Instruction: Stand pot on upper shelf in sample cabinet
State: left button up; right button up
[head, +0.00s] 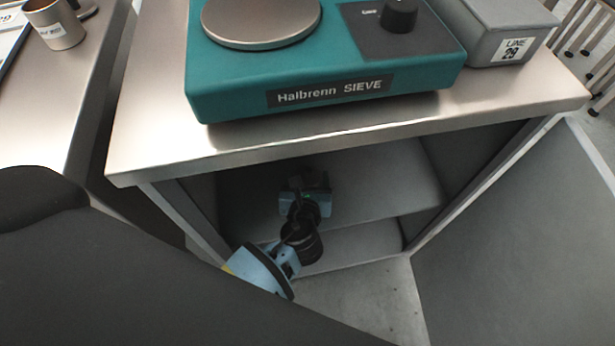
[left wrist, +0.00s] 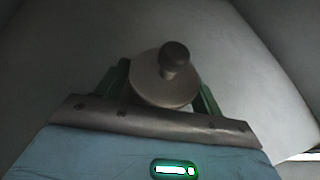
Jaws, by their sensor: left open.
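The sample cabinet is the open-fronted metal unit under the bench top, with its upper shelf (head: 385,180) in the head view. My left arm reaches into it, and the left gripper (head: 305,185) is inside, over that shelf. In the left wrist view the pot (left wrist: 160,88), a round grey metal piece with a knob on its lid, sits between the open green fingers of the left gripper (left wrist: 163,92). Its lower part is hidden by the gripper body. I cannot tell whether a finger touches it. In the head view my gripper hides the pot. My right gripper is not in view.
A teal Halbrenn SIEVE machine (head: 230,90) and a grey box labelled LINE 29 (head: 490,30) stand on the bench top (head: 150,130). The cabinet's lower level (head: 365,243) looks empty where visible. A metal cup (head: 55,25) stands on the left bench.

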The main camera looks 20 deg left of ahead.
pick_arm(q)
jog(key=shift+s+d+r, duration=0.1)
jog(key=shift+s+r, duration=0.15)
jog(key=shift+r, duration=0.05)
jog(key=p+v, duration=0.3)
jog(key=v, duration=0.7)
jog(key=shift+s, duration=0.1)
jog(key=shift+s+d+r, duration=0.2)
jog(key=shift+s+r, duration=0.1)
jog(key=shift+s, duration=0.25)
